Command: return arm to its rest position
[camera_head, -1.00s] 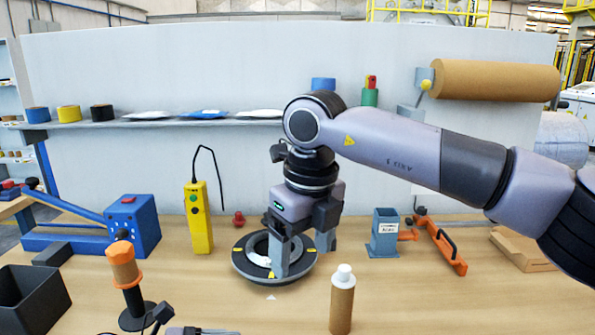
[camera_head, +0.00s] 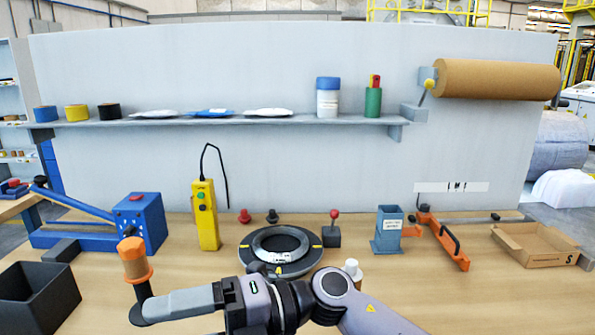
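My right arm (camera_head: 345,302) comes in low from the bottom right and lies across the front of the table. Its gripper (camera_head: 165,304) points left, beside the black shaft of the orange-and-brown-handled tool (camera_head: 135,262). The fingers overlap edge-on, so their opening is unclear; no held object shows. The dark coil ring (camera_head: 243,258) lies on the table behind this arm, apart from the fingers, with a white label at its front. My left gripper is not in view.
A bottle with a white cap (camera_head: 352,266) is partly hidden behind my arm. A black bin (camera_head: 40,295) stands front left, and a blue press (camera_head: 138,222) is behind it.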

